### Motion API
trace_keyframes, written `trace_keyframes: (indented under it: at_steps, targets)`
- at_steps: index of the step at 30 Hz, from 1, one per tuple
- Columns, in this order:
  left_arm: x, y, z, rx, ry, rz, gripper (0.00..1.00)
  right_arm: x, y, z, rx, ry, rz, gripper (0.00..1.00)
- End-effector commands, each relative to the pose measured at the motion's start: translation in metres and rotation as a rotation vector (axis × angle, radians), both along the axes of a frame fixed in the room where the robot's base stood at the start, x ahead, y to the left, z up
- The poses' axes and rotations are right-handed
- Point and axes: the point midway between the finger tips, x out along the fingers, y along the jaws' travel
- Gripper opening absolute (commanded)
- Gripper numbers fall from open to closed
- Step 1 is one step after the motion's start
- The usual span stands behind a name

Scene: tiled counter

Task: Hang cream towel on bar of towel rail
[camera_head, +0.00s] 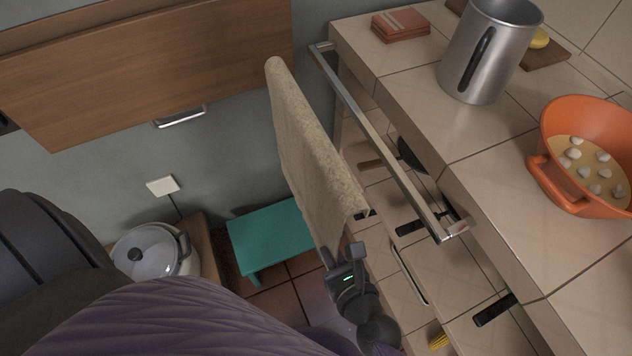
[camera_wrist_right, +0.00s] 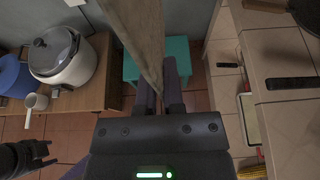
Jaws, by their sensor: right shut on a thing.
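The cream towel (camera_head: 312,155) hangs as a long folded sheet in the head view, its top edge running roughly along the rail. My right gripper (camera_head: 340,254) is shut on its near lower end. The towel also shows between the fingers of the right gripper (camera_wrist_right: 159,88) in the right wrist view (camera_wrist_right: 146,35). The towel rail's metal bar (camera_head: 375,133) runs along the counter front, right of the towel. The bar is bare, and the towel appears beside it, not over it. My left gripper (camera_wrist_right: 40,152) is at the lower left of the wrist view, with its fingers apart and empty.
A teal stool (camera_head: 268,238) stands below the towel. A rice cooker (camera_head: 150,252) is at lower left. A wooden cabinet (camera_head: 150,65) hangs at upper left.

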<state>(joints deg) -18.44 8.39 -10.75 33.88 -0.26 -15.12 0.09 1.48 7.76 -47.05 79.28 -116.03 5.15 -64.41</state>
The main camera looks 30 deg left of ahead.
Motion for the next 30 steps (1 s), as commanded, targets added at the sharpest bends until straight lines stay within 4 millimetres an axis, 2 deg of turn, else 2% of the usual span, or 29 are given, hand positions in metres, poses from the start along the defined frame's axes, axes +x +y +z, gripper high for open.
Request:
trace_keyframes:
  at_steps: [10, 26, 30]
  targets:
    - [0.007, 0.001, -0.013, 0.003, -0.003, 0.001, 0.59, 0.031, -0.024, -0.002, -0.002, -0.002, 0.001, 0.00]
    - [-0.007, 0.001, -0.037, 0.004, 0.031, 0.003, 0.59, 0.078, -0.061, -0.002, -0.002, -0.002, 0.000, 0.00]
    - [-0.014, 0.000, -0.049, 0.003, 0.044, 0.003, 0.59, 0.078, -0.061, -0.018, 0.001, 0.003, 0.001, 0.00]
